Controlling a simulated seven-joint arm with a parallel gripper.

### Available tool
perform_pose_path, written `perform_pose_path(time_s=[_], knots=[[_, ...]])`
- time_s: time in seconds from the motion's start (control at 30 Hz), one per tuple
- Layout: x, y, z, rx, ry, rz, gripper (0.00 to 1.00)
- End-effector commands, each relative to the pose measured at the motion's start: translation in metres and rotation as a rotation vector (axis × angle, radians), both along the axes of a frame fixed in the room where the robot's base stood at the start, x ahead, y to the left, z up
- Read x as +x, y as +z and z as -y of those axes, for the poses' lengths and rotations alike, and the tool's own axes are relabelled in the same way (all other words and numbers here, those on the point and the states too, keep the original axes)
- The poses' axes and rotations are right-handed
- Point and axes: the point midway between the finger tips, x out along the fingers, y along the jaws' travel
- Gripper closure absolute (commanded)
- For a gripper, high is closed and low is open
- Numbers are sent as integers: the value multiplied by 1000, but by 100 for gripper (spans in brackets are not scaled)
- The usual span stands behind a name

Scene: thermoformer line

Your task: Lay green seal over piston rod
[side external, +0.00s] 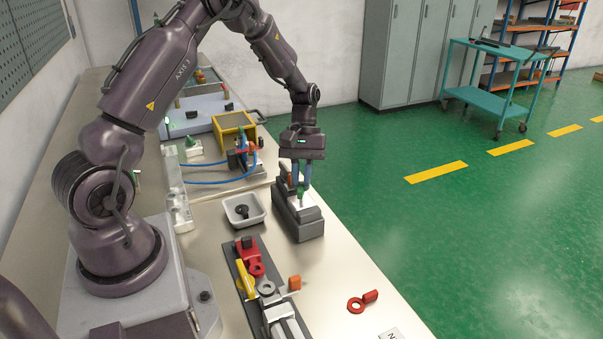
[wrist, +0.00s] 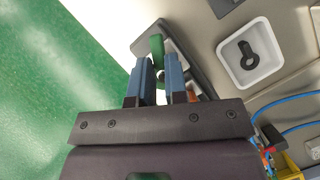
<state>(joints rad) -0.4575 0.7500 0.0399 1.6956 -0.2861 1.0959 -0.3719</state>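My gripper (side external: 302,187) is over the dark grey block fixture (side external: 297,215) at the bench's right edge, fingers pointing down. Its blue fingers are closed around the green seal (side external: 300,192). In the wrist view the green seal (wrist: 156,45) shows as a green tab between and beyond the fingertips (wrist: 158,66). The fixture (wrist: 186,45) lies just below it, with a pale part in its middle. A small dark round end with a light centre shows between the fingers; I cannot tell whether it is the piston rod. Whether the seal touches anything is hidden.
A white tray (side external: 259,218) with a black ring-and-tab part (side external: 241,210) stands left of the fixture. In front is a rail (side external: 248,295) with red, yellow and grey parts. A red ring-and-tab part (side external: 356,304) lies on clear bench. Blue hoses (side external: 215,181) lie behind.

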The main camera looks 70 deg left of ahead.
Motion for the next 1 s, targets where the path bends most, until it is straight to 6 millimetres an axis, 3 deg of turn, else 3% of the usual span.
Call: perform_pose_path(time_s=[0.03, 0.1, 0.47, 1.0], knots=[[0, 0, 0, 0, 0, 0, 75], [0, 0, 0, 0, 0, 0, 59], [1, 5, -2, 0, 0, 1, 59], [23, 98, -41, 3, 2, 3, 59]])
